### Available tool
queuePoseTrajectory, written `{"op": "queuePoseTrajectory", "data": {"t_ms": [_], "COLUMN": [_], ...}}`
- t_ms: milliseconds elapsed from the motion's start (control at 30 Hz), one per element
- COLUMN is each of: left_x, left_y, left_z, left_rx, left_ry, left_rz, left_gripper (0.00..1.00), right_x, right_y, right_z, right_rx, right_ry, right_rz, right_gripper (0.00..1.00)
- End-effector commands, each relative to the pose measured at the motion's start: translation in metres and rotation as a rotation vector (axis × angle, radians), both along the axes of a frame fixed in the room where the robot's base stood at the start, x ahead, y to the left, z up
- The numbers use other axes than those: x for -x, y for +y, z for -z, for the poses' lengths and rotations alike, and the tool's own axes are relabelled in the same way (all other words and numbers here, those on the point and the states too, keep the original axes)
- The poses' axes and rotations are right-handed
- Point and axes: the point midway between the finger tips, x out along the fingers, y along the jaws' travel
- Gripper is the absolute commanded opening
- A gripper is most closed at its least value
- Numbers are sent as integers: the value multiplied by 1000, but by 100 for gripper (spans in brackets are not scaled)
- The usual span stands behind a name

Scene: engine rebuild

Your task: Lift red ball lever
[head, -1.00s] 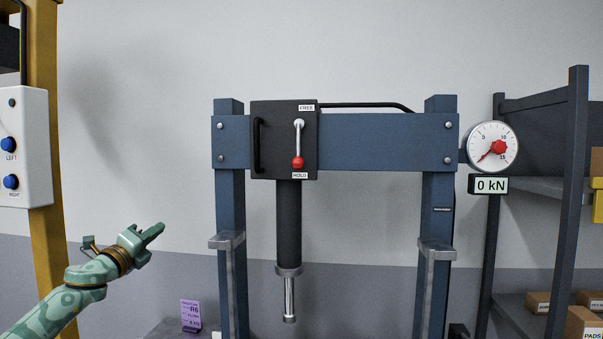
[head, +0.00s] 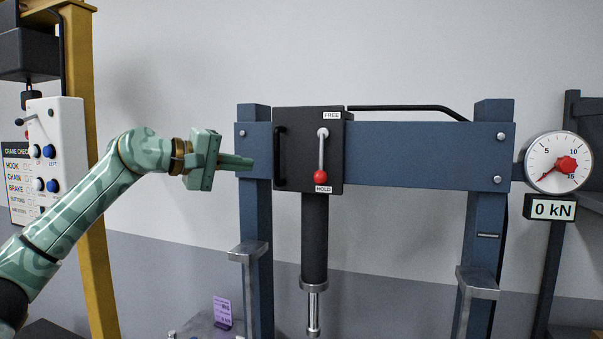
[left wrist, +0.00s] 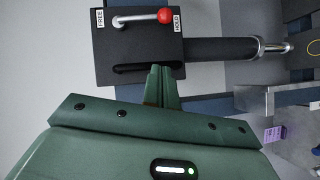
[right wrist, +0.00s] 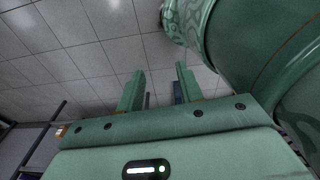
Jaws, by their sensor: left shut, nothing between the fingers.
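The lever (head: 322,150) with a red ball (head: 320,176) at its lower end hangs on the black valve box (head: 290,183) of the blue press. The ball is down by the HOLD label; the FREE label is at the top. The left wrist view shows the red ball (left wrist: 165,16) and lever sideways beyond my fingers. My left gripper (head: 250,162) is shut and empty, pointing right, left of the box and apart from the lever. My right gripper (right wrist: 157,92) has its fingers apart, with nothing between them, facing the ceiling tiles.
A black handle (head: 280,157) on the box's left side lies between my left gripper and the lever. A dial gauge (head: 557,162) and a 0 kN display (head: 551,208) are at right. A yellow post (head: 88,190) with a white button box (head: 58,150) stands at left.

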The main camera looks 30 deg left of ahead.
Motion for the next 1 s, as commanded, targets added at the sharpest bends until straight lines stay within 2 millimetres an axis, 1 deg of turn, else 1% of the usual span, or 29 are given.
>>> {"op": "queuePoseTrajectory", "data": {"t_ms": [100,233,367,467,800,1000], "left_x": [0,-2,-12,-28,-94,-103], "left_y": [0,-1,-5,-12,-39,-64], "left_z": [0,0,0,2,12,22], "left_rx": [2,3,6,6,7,3], "left_ry": [1,0,1,1,2,1], "left_rz": [1,1,2,4,3,3], "left_gripper": [0,0,0,0,0,0], "right_x": [-1,-10,-13,-12,-10,-10], "right_y": [1,-3,-5,-5,-9,-10], "right_z": [0,-1,-7,-13,-41,-47], "right_rx": [-1,3,6,6,11,12], "right_ry": [-2,-14,-19,-17,-15,-16], "right_rz": [-1,-2,-2,-1,-2,-2], "right_gripper": [36,36,36,36,36,36]}}
